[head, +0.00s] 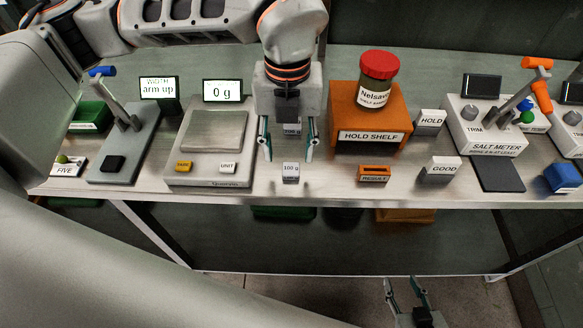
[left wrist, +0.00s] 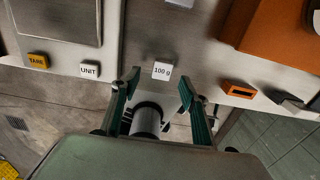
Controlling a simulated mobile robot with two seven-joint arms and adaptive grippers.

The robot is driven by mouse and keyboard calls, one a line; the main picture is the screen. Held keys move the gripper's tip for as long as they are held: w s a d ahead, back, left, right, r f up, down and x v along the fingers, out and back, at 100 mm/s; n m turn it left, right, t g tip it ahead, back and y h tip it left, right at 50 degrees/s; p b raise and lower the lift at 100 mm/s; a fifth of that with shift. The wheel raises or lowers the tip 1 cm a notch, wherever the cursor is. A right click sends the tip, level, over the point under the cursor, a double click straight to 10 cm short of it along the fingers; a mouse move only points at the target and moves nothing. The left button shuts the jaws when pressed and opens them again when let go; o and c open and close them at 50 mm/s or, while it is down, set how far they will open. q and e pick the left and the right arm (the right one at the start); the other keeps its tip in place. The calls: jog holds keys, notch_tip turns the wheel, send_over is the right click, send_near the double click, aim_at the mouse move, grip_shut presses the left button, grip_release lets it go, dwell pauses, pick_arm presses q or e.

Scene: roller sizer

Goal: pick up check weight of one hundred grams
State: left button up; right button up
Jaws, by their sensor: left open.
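My left gripper (head: 290,150) is open and points down over the middle of the table, one finger on each side of a small grey piece marked 100 g (head: 291,128), probably the check weight. That piece is partly hidden by the gripper. In the left wrist view, a pale cylinder (left wrist: 147,121) shows between the finger bases; I cannot tell whether it is the same piece. A white 100 g label block (head: 291,170) sits in front, near the table edge; it shows between the fingertips in the left wrist view (left wrist: 162,71). My right gripper (head: 407,288) is open and empty, low in front of the table.
The scale (head: 212,160) reads 0 g and stands left of my left gripper. The orange hold shelf (head: 370,125) with a red-lidded jar (head: 377,85) stands close on the right. A RESULT block (head: 374,174) and a GOOD block (head: 440,168) are near the front edge.

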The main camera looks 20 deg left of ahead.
aim_at(291, 169)
pick_arm(q)
jog(key=shift+d+f, duration=0.2)
jog(key=shift+f, duration=2.15)
jog(key=c, duration=1.2)
jog(key=shift+r, duration=0.1)
